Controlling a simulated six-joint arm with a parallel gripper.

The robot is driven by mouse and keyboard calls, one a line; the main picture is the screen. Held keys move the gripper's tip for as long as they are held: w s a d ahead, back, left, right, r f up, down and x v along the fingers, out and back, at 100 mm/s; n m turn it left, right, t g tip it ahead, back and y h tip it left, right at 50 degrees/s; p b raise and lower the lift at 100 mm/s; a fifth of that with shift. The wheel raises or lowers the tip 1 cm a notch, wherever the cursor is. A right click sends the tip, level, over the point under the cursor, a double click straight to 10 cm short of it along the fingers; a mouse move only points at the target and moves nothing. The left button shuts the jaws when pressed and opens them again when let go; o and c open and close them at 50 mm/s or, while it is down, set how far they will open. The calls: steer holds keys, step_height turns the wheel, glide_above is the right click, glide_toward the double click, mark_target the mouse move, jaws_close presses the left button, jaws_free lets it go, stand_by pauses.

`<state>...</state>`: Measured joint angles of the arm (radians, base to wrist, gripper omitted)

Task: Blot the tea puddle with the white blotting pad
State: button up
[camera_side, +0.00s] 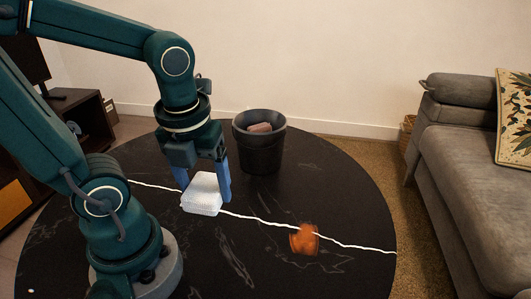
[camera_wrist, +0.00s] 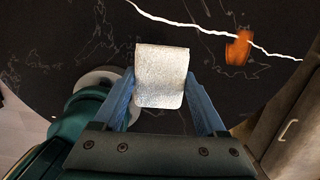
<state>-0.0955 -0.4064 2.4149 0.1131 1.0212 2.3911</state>
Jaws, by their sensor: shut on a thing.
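The white blotting pad (camera_side: 202,194) is held between the two blue fingers of my gripper (camera_side: 207,187). In the wrist view the pad (camera_wrist: 161,76) sits between the fingertips of my gripper (camera_wrist: 160,84), its far end reaching past them. I cannot tell whether the pad touches the table. The tea puddle (camera_side: 304,239) is an orange-brown patch on the black table, to the right of the pad and nearer the side camera. In the wrist view the puddle (camera_wrist: 238,48) lies at the upper right, apart from the pad. A white line crosses the table at the puddle.
The round black table (camera_side: 350,205) has white veins. A black bin (camera_side: 259,150) with a pinkish block (camera_side: 260,128) inside stands at the table's back. The tabletop between pad and puddle is clear. A grey sofa (camera_side: 460,165) stands to the right, off the table.

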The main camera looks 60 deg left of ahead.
steer(key=o, duration=0.4)
steer(key=shift+c, duration=1.1)
steer(key=shift+w+r+n, duration=0.15)
steer(key=shift+w+n, duration=0.1)
steer(key=shift+n, duration=0.05)
steer(key=w+d, duration=0.3)
steer(key=w, duration=0.4)
steer(key=w+d, duration=0.3)
steer(key=w, duration=0.3)
steer(key=shift+w+d+f, duration=0.15)
steer(key=shift+d+f, duration=0.4)
steer(key=shift+f, duration=1.15)
steer(key=shift+w+d+f, duration=0.1)
steer(key=shift+d+f, duration=0.4)
steer(key=shift+f, duration=1.25)
steer(key=shift+w+d+f, duration=0.15)
steer(key=shift+d+f, duration=0.4)
steer(key=shift+f, duration=1.15)
